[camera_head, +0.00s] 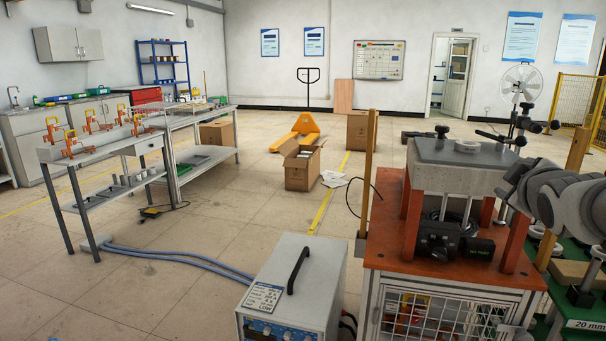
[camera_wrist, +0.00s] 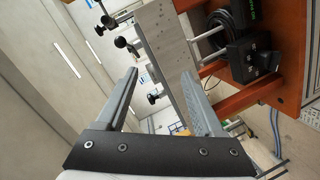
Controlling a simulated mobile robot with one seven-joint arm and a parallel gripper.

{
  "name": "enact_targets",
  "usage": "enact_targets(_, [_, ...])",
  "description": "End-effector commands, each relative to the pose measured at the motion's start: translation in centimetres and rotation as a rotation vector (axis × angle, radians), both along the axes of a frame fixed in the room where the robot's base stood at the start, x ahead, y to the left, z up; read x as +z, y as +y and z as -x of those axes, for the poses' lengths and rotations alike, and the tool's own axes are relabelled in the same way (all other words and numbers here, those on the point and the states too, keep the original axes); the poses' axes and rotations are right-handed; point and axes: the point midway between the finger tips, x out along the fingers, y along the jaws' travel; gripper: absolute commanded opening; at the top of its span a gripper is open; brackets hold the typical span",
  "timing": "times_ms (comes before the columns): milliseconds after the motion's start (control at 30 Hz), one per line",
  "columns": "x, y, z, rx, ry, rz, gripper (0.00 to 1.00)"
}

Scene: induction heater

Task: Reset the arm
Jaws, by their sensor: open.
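My arm (camera_head: 570,195) comes in from the right edge of the head view, beside the grey block-topped stand. My gripper itself is hard to make out there. In the wrist view my gripper (camera_wrist: 160,74) shows two long grey fingers set wide apart, with nothing between them that touches both. The view is tilted. The grey block (camera_wrist: 168,55) of the stand lies beyond the fingers, its lower end partly behind the right finger. I cannot tell how far the fingers are from it.
The grey block (camera_head: 462,165) sits on orange legs over an orange-topped cabinet (camera_head: 390,245), with black clamps nearby. A power unit (camera_head: 292,290) stands in front. Green shelving (camera_head: 570,315) is at the lower right. Open floor (camera_head: 240,220) lies left of the cabinet.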

Motion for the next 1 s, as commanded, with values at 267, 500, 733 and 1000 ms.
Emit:
enact_targets(267, [-7.3, 12.3, 8.4, -0.08, 0.217, -0.596, 0.69])
enact_targets(500, [-13.5, 21.5, 18.6, -0.238, 0.479, -0.911, 0.69])
enact_targets(733, [-11.4, 24.1, 22.8, -0.333, 0.584, -0.991, 0.69])
enact_targets(1000, [-4.4, 24.0, 22.8, -0.332, 0.583, -0.988, 0.69])
